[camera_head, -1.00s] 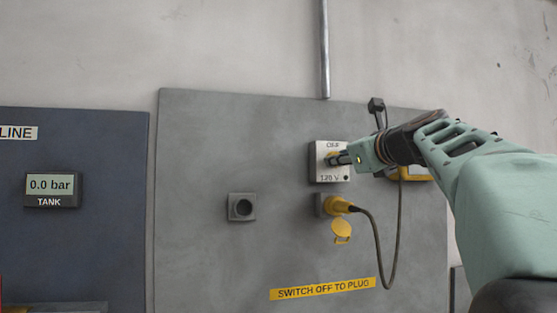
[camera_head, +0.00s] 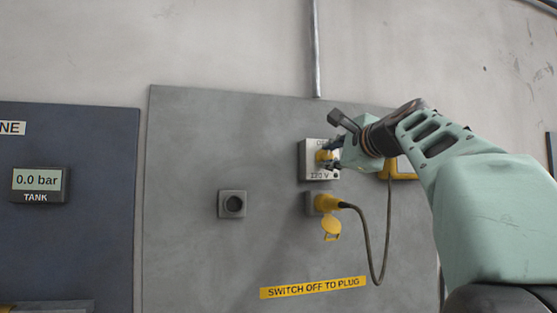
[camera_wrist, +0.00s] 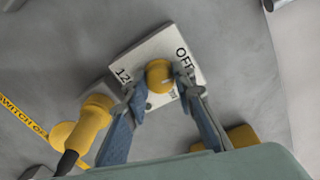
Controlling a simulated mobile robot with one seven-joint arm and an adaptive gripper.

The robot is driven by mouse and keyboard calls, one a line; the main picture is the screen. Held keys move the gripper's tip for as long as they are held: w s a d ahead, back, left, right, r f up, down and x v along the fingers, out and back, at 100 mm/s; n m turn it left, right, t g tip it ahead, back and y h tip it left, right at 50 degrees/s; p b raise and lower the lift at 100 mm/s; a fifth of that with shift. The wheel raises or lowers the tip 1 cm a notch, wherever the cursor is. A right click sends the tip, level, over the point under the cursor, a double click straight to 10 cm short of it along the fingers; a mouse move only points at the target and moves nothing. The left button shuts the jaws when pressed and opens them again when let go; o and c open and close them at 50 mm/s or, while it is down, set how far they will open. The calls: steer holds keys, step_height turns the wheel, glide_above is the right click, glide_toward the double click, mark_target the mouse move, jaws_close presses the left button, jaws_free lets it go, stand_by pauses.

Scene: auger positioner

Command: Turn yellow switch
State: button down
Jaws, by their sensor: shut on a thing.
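The yellow switch (camera_head: 323,155) is a small knob on a pale switch box (camera_head: 307,160) mounted on the grey panel. In the wrist view the round yellow knob (camera_wrist: 159,76) sits between my two fingertips, on the box plate (camera_wrist: 140,55) marked OFF and a voltage. My gripper (camera_head: 331,155) reaches in from the right and is shut on the knob. In the wrist view my gripper (camera_wrist: 158,88) has one finger on each side of it. The fingers partly cover the plate, so the knob's exact pointing is hard to read.
Below the box a yellow plug (camera_head: 326,202) with a dark cable sits in its socket, an open yellow cap (camera_head: 331,229) hanging under it. A grey socket (camera_head: 232,204) is to the left. A yellow-framed device (camera_head: 402,168) is behind my arm.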

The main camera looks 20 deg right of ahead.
steer(key=shift+n, duration=0.7)
steer(key=c, duration=1.6)
jaws_free()
